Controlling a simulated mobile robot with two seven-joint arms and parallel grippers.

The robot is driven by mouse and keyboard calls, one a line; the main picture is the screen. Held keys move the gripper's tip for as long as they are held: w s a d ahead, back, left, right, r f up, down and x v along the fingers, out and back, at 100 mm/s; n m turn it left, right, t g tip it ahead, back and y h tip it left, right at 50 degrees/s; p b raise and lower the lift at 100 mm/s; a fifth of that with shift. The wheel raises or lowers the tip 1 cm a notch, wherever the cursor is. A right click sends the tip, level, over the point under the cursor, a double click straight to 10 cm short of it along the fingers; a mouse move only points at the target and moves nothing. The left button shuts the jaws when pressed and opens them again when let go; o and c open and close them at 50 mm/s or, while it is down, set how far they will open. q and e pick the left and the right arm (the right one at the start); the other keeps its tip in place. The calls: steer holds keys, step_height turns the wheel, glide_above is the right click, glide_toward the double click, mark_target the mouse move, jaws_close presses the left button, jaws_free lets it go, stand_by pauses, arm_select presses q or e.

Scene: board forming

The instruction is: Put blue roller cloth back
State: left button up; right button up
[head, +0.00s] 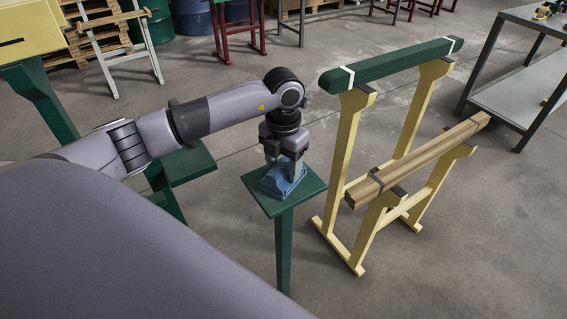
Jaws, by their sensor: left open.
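The blue cloth (270,184) lies as a small folded bundle on top of a small green stand (312,188). My left gripper (285,171) points down at the cloth with its fingers at the bundle. It is open, and the fingers and wrist hide part of the cloth. I cannot tell whether the fingers touch it. My right gripper is not in view.
A yellow trestle (345,150) right of the stand carries a green beam (390,66) with white bands and, lower, wooden boards (420,160). A grey shelf table (515,100) stands far right. A green ledge (188,163) is left. Floor between is clear.

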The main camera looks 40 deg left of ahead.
mark_target(283, 163)
arm_select(q)
steer(key=shift+r, duration=0.15)
step_height(283, 163, up, 12)
steer(key=b, duration=0.1)
stand_by(0.7)
